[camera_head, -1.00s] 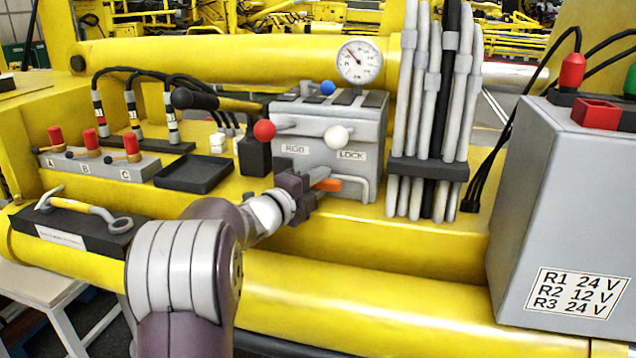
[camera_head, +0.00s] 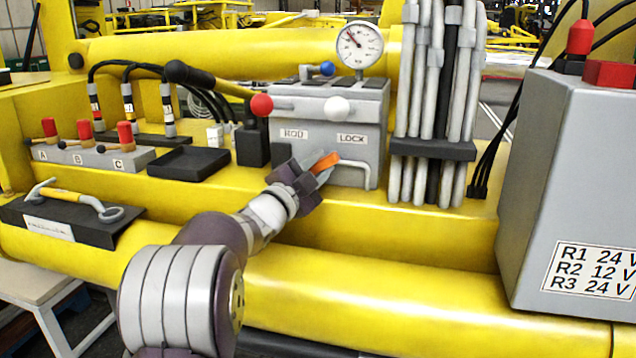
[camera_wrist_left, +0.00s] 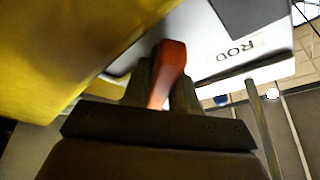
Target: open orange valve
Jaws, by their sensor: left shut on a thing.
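The orange valve handle (camera_head: 326,162) sits low on the front of the grey valve block (camera_head: 365,118). It is tilted up to the right in the head view. My left gripper (camera_head: 312,175) is shut on the orange handle, with its fingers on either side of it. In the left wrist view the handle (camera_wrist_left: 170,62) stands between the two fingers (camera_wrist_left: 160,92). The gripper hides the handle's inner end. My right gripper is not in view.
A red-knobbed lever (camera_head: 261,105) and a white knob (camera_head: 336,109) are near, above the gripper. A bent grey rail (camera_head: 368,165) is close on the right. Grey hoses (camera_head: 432,80) stand further right. A black tray (camera_head: 188,163) lies left.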

